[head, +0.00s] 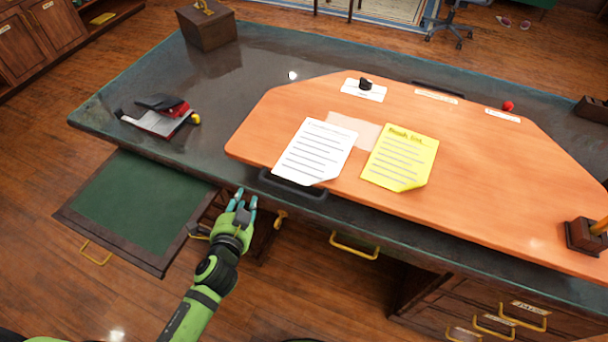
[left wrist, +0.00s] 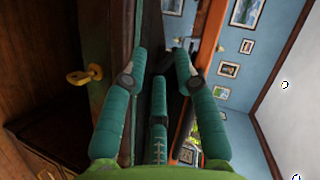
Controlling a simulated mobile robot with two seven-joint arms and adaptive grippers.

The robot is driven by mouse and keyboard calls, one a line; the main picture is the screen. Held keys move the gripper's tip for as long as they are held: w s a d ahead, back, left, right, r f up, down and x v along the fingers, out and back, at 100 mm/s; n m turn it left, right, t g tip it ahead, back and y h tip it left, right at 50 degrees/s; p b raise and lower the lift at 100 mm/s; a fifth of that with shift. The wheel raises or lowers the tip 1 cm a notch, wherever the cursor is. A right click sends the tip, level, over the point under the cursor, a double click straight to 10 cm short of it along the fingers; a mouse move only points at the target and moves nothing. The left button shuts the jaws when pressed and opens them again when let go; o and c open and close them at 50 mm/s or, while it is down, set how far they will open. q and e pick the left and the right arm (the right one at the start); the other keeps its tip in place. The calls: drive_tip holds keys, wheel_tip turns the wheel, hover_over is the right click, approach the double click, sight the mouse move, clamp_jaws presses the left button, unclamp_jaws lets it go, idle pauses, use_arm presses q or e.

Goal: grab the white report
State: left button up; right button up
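The white report (head: 316,151) is a white sheet with printed lines. It lies on the orange desk top in the head view, left of a yellow sheet (head: 400,157). My left gripper (head: 243,198) is in front of the desk's near edge, below and left of the report and apart from it. Its teal fingers are spread and empty; they also show in the left wrist view (left wrist: 160,75). The report cannot be made out in the left wrist view. My right gripper is not in view.
A dark tray-like bar (head: 293,187) lies at the desk's near edge, just below the report. A red and black stapler-like object (head: 162,112) and a brown box (head: 207,25) stand at left. A green-topped open panel (head: 140,205) juts out at lower left. A brass handle (head: 354,246) sticks out in front.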

use_arm(q)
wheel_tip(320, 180, up, 22)
drive_tip(key=w+d+m+t+h, duration=0.1)
drive_tip(key=d+m+t+h, duration=0.1)
drive_tip(key=d+m+t, duration=0.3)
drive_tip(key=s+d+r+m+t+h+p, duration=0.1)
drive_tip(key=s+d+r+m+h, duration=0.2)
drive_tip(key=d+r+m+h, duration=0.5)
drive_tip(key=s+d+f+m+g+h, duration=0.15)
drive_tip(key=d+f+m+g, duration=0.35)
drive_tip(key=m, duration=0.6)
drive_tip(key=s+d+f+m+g+h, duration=0.1)
drive_tip(key=d+f+m+g+h, duration=0.2)
drive_tip(key=m+g, duration=0.5)
drive_tip(key=w+a+f+m+y, duration=0.3)
drive_tip(key=a+f+m+y, duration=0.3)
drive_tip(key=f+m+y, duration=0.1)
wheel_tip(320, 180, down, 2)
drive_tip(key=shift+a+f+y, duration=0.15)
drive_tip(key=shift+a+y, duration=0.05)
drive_tip(key=shift+y, duration=0.25)
drive_tip(key=shift+w, duration=0.1)
